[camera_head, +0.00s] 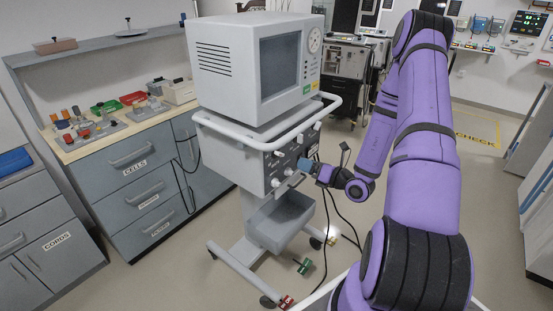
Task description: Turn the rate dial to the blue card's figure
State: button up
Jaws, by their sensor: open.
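The ventilator (232,62) is a white cart unit with a grey screen on top and a lower control panel (274,160) with several small pale knobs. A round gauge (314,41) sits at the upper right of its front. I cannot tell which knob is the rate dial. My gripper (300,170) is at the right part of the lower panel, close to the knobs. It is small here, and I cannot tell whether it touches one. My gripper and wrist hide part of the panel. I cannot make out a blue card.
A white rail (257,143) runs around the ventilator above the panel. A grey bin (281,222) hangs below it. Dark cables hang to the right. A red tag (286,302) and a green tag (303,266) are low by the cart's base. A cabinet counter (88,148) stands left.

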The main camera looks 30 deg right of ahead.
aim_at(282, 155)
jog(key=shift+m+h, duration=0.3)
jog(key=x, duration=1)
jog(key=shift+w+a+f, duration=0.1)
jog(key=shift+w+f, duration=0.05)
jog(key=shift+w, duration=0.15)
jog(key=shift+c, duration=0.2)
jog(key=c, duration=0.9)
